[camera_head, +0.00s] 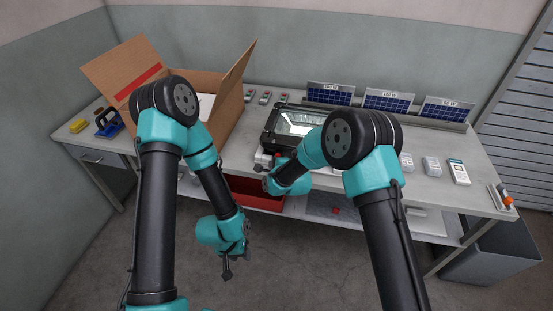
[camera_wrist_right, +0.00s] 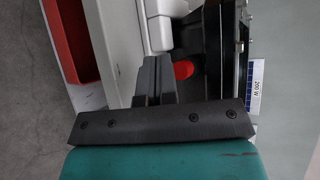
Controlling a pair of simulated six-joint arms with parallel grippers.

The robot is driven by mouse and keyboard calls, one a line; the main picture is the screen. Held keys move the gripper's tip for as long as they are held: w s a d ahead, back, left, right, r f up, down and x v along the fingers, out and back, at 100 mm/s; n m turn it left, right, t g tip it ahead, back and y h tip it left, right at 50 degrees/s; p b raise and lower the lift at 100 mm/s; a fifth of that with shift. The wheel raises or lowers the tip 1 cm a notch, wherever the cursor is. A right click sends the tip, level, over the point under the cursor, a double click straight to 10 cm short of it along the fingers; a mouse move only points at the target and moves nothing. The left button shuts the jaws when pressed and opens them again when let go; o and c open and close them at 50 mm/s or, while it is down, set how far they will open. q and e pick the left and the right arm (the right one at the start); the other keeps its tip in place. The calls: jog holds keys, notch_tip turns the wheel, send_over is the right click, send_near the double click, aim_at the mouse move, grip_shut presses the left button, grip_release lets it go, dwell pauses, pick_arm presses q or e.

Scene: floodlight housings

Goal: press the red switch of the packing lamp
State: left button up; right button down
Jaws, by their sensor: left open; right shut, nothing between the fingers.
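The black-framed floodlight (camera_head: 300,122) stands on the bench near its middle, its pale face turned up. In the right wrist view its dark housing (camera_wrist_right: 213,45) is at the upper right. A round red switch (camera_wrist_right: 183,70) shows beside the housing, partly hidden by my fingers. My right gripper (camera_wrist_right: 153,62) is shut and empty, its tips just left of the red switch; I cannot tell whether they touch it. In the head view the right gripper (camera_head: 264,166) is at the bench's front edge. My left gripper (camera_head: 227,271) hangs open and empty over the floor, in front of the bench.
White blocks (camera_wrist_right: 160,28) lie close beside the right fingers. An open cardboard box (camera_head: 222,98) stands at left. Solar panels (camera_head: 388,102) line the back right. A red bin (camera_head: 255,193) sits below the bench front. Small devices (camera_head: 432,166) lie at right.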

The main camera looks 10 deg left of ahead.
jog(key=shift+w, duration=0.15)
dwell(0.4)
jog(key=shift+w, duration=0.35)
jog(key=shift+w, duration=0.7)
dwell(1.4)
jog(key=shift+s, duration=1.15)
jog(key=s, duration=0.6)
dwell(0.3)
jog(key=shift+d, duration=0.1)
